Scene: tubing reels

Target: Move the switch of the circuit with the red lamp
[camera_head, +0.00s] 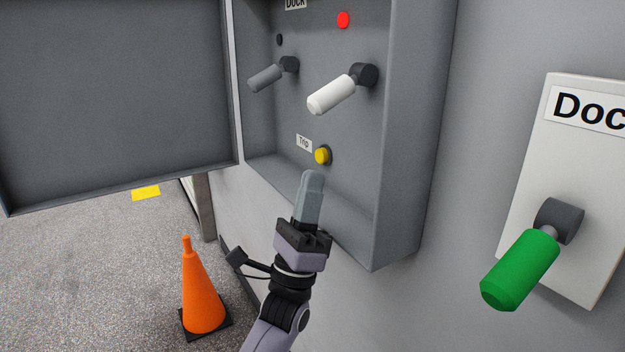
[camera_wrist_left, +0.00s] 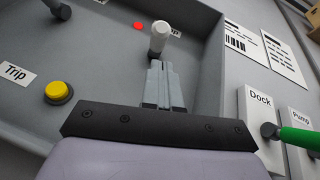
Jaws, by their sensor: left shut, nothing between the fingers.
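A lit red lamp (camera_head: 343,20) sits in the open grey box, above a white-handled switch (camera_head: 332,95). The lamp (camera_wrist_left: 138,26) and the white handle (camera_wrist_left: 160,36) also show in the left wrist view. A grey-handled switch (camera_head: 266,78) is to its left, under a dark lamp (camera_head: 279,39). My left gripper (camera_head: 312,178) is shut and empty, just below the yellow button (camera_head: 322,155) in the head view. In the left wrist view its fingers (camera_wrist_left: 163,88) point toward the white handle; whether they touch it is unclear there. My right gripper is not in view.
The box's door (camera_head: 120,90) hangs open at left. A green-handled switch (camera_head: 520,270) on a white plate labelled "Doc…" stands out from the wall at right. A label "Trip" (camera_wrist_left: 17,72) is by the button. An orange cone (camera_head: 201,290) stands on the floor.

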